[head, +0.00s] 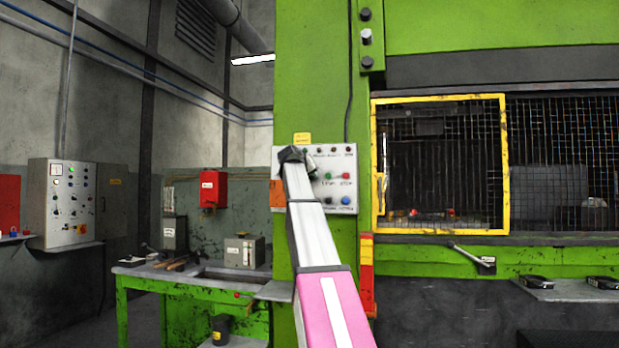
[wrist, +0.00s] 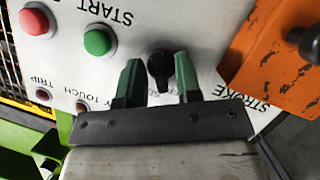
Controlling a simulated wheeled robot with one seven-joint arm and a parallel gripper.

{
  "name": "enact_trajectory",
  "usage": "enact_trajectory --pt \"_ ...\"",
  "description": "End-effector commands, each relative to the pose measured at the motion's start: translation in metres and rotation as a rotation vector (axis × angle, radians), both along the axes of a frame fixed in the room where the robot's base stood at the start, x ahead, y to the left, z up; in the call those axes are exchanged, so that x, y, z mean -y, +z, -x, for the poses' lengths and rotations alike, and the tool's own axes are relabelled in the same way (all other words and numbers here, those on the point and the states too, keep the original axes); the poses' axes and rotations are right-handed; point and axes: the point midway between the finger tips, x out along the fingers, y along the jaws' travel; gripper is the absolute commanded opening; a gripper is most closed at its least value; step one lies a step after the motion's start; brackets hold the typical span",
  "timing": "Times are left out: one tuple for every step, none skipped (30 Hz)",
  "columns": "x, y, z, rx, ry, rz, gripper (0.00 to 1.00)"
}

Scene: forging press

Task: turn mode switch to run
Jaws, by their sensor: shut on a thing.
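The mode switch (wrist: 159,62) is a black knob on a pale control panel (wrist: 215,25), seen upside down in the wrist view. My gripper (wrist: 157,70) has its two green fingers on either side of this knob and is shut on it. The knob's pointer and its position label are too hidden to read. In the head view the control panel (head: 340,178) is on the green press column, and my gripper (head: 292,155) is at its upper left, covering the switch.
A green button (wrist: 98,41) and a red button (wrist: 34,21) sit left of the fingers in the wrist view. An orange box (wrist: 275,45) with a black knob is close on the right. A yellow-framed mesh guard (head: 505,165) stands right of the panel in the head view.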

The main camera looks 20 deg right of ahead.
Motion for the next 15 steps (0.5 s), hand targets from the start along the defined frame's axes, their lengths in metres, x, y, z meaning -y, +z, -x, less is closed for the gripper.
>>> enact_trajectory --pt "0.0006 0.0006 0.0006 0.024 0.000 -0.036 0.08" --pt "0.0008 0.0007 0.0008 0.040 0.000 -0.059 0.08" --pt "0.0011 0.0008 0.0008 0.062 0.000 -0.091 0.08" --pt "0.0013 0.0008 0.0010 0.078 0.000 -0.115 0.08" --pt "0.0013 0.0008 0.0012 0.094 0.000 -0.139 0.08" --pt "0.0013 0.0008 0.0012 0.116 -0.001 -0.171 0.08" --pt "0.0013 0.0009 0.0012 0.132 -0.001 -0.194 0.08" --pt "0.0013 0.0009 0.0012 0.147 -0.001 -0.218 0.08" --pt "0.0014 0.0008 0.0013 0.170 0.000 -0.249 0.08" --pt "0.0014 0.0008 0.0013 0.186 0.000 -0.273 0.08" --pt "0.0014 0.0007 0.0013 0.201 0.000 -0.296 0.08" --pt "0.0015 0.0007 0.0014 0.223 0.000 -0.329 0.08" --pt "0.0018 0.0006 0.0015 0.238 0.000 -0.351 0.08" --pt "0.0020 0.0005 0.0016 0.254 -0.001 -0.375 0.08" --pt "0.0023 0.0005 0.0018 0.276 -0.001 -0.407 0.08"
